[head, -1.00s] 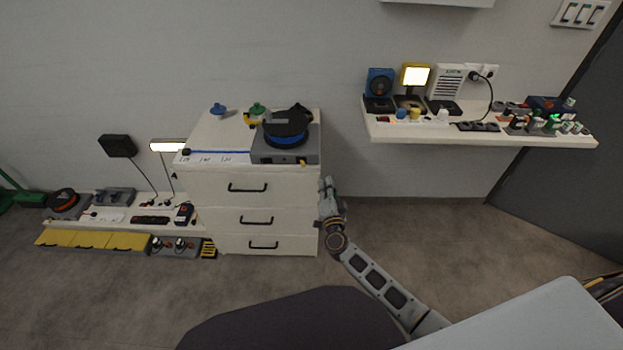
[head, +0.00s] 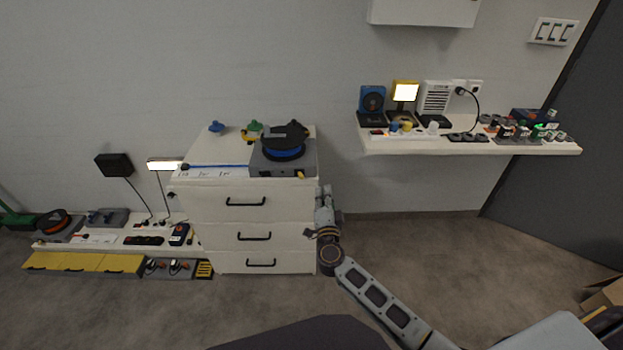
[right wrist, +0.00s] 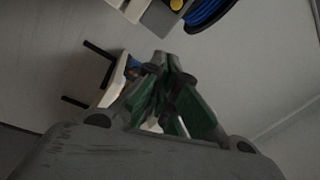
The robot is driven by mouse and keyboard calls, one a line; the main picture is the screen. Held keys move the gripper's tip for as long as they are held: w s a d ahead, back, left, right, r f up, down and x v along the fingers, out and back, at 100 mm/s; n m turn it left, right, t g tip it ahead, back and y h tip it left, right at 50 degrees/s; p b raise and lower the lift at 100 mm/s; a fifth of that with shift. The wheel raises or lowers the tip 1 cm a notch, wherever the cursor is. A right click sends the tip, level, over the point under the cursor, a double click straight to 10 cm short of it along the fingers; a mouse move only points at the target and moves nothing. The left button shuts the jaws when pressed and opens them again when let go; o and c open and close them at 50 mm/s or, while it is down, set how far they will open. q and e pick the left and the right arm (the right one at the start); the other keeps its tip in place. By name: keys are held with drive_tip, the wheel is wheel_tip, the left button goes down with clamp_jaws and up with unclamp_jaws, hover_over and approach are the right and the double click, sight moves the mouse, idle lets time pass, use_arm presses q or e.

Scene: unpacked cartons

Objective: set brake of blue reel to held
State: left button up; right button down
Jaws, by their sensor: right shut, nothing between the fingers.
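The blue reel (head: 284,148) has a black top and blue cable. It sits on a grey base (head: 262,168) on top of the white drawer cabinet (head: 200,184). A small yellow part (head: 300,174) shows at the base's front right; I cannot tell the brake's setting. My right gripper (head: 323,190) is shut and empty, pointing up beside the cabinet's right side, below and right of the reel. In the right wrist view the closed fingers (right wrist: 162,58) show, with the blue reel (right wrist: 207,12) at the top, apart from them. My left gripper is not in view.
A wall shelf (head: 465,147) with a lit yellow lamp (head: 405,92) and several devices is at the right. The floor (head: 420,240) under the shelf is clear.

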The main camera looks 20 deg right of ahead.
sight(316, 168)
drive_tip(key=shift+w, duration=0.1)
drive_tip(key=b+x, duration=0.1)
drive_tip(key=x, duration=0.2)
drive_tip(key=a+b+x, duration=0.1)
drive_tip(key=x, duration=0.2)
drive_tip(key=b+x, duration=0.1)
drive_tip(key=x, duration=0.2)
drive_tip(key=shift+w+a+f, duration=0.25)
drive_tip(key=shift+a+f, duration=0.05)
drive_tip(key=shift+f, duration=0.1)
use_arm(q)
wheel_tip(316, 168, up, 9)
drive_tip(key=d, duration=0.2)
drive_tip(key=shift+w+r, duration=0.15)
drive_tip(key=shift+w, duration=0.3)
use_arm(e)
drive_tip(key=shift+a+f, duration=0.15)
drive_tip(key=shift+a, duration=0.3)
drive_tip(key=shift+a+f, duration=0.2)
drive_tip(key=shift+a, duration=0.25)
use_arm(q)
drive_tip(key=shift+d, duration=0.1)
